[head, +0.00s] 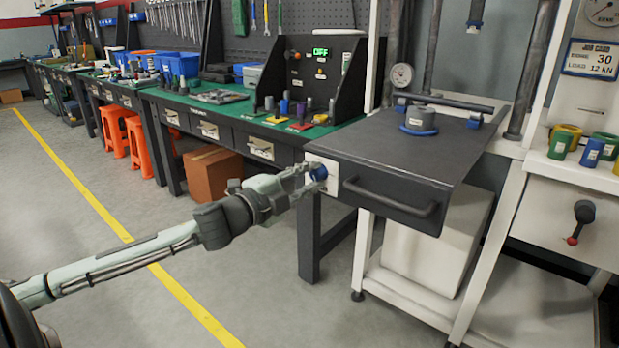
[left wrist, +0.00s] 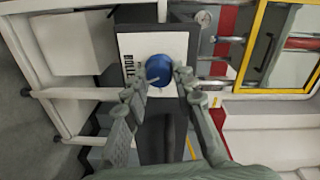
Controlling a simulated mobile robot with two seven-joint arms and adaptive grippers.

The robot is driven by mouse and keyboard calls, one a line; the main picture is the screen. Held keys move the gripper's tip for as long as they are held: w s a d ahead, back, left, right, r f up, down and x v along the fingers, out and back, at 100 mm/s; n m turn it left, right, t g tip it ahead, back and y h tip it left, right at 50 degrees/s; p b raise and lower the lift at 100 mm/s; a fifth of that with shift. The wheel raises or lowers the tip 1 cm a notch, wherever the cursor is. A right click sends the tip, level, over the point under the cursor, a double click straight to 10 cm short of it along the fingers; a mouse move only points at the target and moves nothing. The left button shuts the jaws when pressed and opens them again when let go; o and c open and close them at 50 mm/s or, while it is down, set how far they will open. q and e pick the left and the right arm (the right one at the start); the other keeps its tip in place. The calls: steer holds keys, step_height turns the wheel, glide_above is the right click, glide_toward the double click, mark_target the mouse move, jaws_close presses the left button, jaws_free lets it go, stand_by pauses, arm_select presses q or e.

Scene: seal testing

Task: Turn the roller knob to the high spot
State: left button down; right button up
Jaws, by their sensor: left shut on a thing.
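The roller knob (head: 319,172) is a blue round knob on a white plate (head: 327,186) at the left side of the dark press table. In the left wrist view the blue knob (left wrist: 159,70) has a pale pointer mark on its face, slanting to the lower left. The white plate (left wrist: 174,43) carries dark lettering beside the knob. My left gripper (head: 314,173) is shut on the knob, with one finger on each side of it in the left wrist view (left wrist: 161,78). The fingers partly hide the knob in the head view. My right gripper is not in view.
The dark press table (head: 400,150) has a front handle (head: 390,197) and a grey cylinder with a blue ring (head: 420,120) on top. A green-topped bench (head: 230,108) stands behind. A brown box (head: 212,174) is under it.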

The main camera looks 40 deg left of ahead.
arm_select(q)
steer(key=shift+m, duration=2.1)
steer(key=c, duration=1.2)
jaws_free()
steer(key=shift+s+f, duration=0.1)
steer(key=shift+s, duration=0.65)
steer(key=s, duration=0.7)
steer(key=s+a, duration=0.1)
steer(key=s, duration=0.2)
steer(key=shift+s+r, duration=0.25)
steer(key=shift+r, duration=0.1)
